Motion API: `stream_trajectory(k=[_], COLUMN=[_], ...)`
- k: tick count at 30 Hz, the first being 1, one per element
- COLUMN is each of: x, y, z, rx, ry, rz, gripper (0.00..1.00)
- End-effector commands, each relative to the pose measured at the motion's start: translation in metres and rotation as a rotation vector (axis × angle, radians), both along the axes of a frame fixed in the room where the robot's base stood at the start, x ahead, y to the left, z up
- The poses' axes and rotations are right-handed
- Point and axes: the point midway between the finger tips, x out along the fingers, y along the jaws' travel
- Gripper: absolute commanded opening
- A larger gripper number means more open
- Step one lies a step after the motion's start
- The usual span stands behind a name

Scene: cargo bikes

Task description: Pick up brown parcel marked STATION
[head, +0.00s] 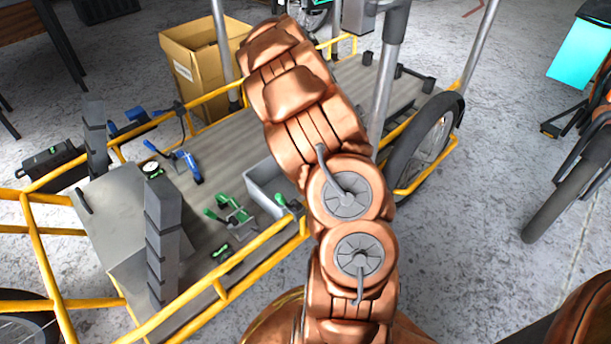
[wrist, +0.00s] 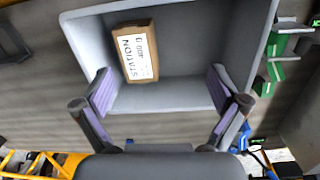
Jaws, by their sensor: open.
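The brown parcel marked STATION (wrist: 147,52) lies inside a grey bin (wrist: 180,98) in the wrist view, near the bin's left side. A white label with black lettering covers much of its face. My gripper (wrist: 164,88) is open and empty, with its two purple-padded fingers at the bin's near side and the parcel beyond them. In the head view the bin (head: 262,186) stands on the cargo bike's deck, partly behind my copper arm. The parcel and my gripper are hidden there.
Green clamps (head: 230,212) lie left of the bin, with a blue tool (head: 187,165) farther back. Yellow rails (head: 225,290) edge the deck, and grey posts (head: 163,240) rise from it. A cardboard box (head: 200,65) stands behind. Bare deck lies between the tools.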

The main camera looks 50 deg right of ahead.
Motion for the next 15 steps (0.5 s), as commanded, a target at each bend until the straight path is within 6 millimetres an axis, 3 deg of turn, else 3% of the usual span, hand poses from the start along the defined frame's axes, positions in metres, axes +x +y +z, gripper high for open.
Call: stream_trajectory(k=[1,6,15], x=[0.002,0.013,0.022], y=[-0.012,-0.037,-0.053], z=[-0.014,-0.047,-0.074], rx=[0.007,0.027,0.043], ry=[-0.004,-0.037,-0.069], rz=[0.008,0.049,0.083], gripper=[0.97,0.97,0.97])
